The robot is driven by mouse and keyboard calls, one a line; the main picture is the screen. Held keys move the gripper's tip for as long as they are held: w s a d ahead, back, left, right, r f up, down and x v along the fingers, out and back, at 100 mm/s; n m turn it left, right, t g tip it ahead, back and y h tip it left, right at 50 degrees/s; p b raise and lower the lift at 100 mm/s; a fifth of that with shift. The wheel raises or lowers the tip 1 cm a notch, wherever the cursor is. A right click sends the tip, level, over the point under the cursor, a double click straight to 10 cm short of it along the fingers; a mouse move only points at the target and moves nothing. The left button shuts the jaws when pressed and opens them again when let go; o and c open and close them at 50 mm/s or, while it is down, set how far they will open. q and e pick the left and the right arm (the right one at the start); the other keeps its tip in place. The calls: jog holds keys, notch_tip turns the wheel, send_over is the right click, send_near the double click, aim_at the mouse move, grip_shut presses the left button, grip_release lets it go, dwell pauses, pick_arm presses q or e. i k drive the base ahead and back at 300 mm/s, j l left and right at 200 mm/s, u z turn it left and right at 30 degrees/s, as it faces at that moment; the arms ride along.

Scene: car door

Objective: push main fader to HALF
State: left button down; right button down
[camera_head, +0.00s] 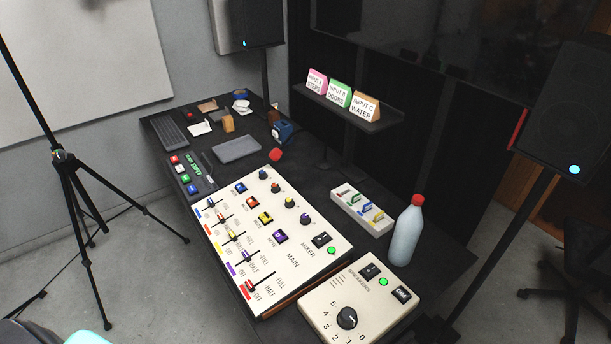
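The cream mixer (312,262) lies on the dark desk, with its colored faders along its left side. The main fader (251,287) has a red cap and is in the row nearest the front, beside the MAIN label. Its cap sits at the left part of its slot, close to the OFF mark, with HALF and FULL printed farther right. Neither of my grippers is in view, and nothing touches the fader.
A speakers box (335,318) with a black knob stands right of the mixer. A white bottle (406,236) and a small cream switch box (362,213) stand behind it. A black tripod (70,170) is at left. Open floor lies left of the desk.

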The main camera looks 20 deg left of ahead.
aim_at(251, 286)
jog(key=u, duration=1.15)
